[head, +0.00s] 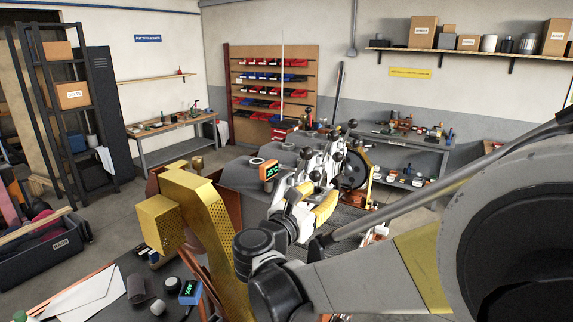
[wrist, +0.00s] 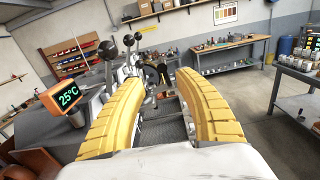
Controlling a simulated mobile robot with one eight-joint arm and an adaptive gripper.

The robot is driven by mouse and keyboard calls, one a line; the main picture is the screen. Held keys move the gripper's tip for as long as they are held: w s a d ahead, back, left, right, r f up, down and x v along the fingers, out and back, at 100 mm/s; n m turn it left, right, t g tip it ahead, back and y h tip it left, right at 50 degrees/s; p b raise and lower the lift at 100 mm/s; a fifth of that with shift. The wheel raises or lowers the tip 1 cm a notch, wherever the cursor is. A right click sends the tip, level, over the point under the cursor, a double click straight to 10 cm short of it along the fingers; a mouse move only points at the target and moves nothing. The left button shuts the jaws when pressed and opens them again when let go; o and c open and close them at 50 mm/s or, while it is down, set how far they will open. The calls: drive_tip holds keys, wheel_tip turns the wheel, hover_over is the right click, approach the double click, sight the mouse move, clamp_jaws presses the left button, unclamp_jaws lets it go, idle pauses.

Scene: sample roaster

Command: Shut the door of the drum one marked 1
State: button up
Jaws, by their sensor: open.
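My gripper (head: 315,196) is open, with its yellow fingers apart and nothing between them in the wrist view (wrist: 157,80). It is stretched out over the grey roaster bench, pointing at a row of pale metal roaster parts (head: 328,160) with black ball knobs. The same parts show ahead of the fingers in the wrist view (wrist: 125,68). A nearer black ball knob (wrist: 108,50) stands just left of and beyond the left finger. I cannot make out a number 1, nor tell which part is drum one's door or how far open it is. The fingers hide part of the bench.
An orange-framed display (head: 270,171) reading 25°C stands left of my gripper, close to the left finger in the wrist view (wrist: 68,97). A black wheel (head: 353,169) is behind the metal parts. A workbench (head: 180,146) stands at the back left. Open floor (wrist: 262,118) lies to the right.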

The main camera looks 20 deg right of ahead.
sight(334, 182)
drive_tip(key=x, duration=1)
drive_tip(key=shift+d, duration=0.25)
clamp_jaws()
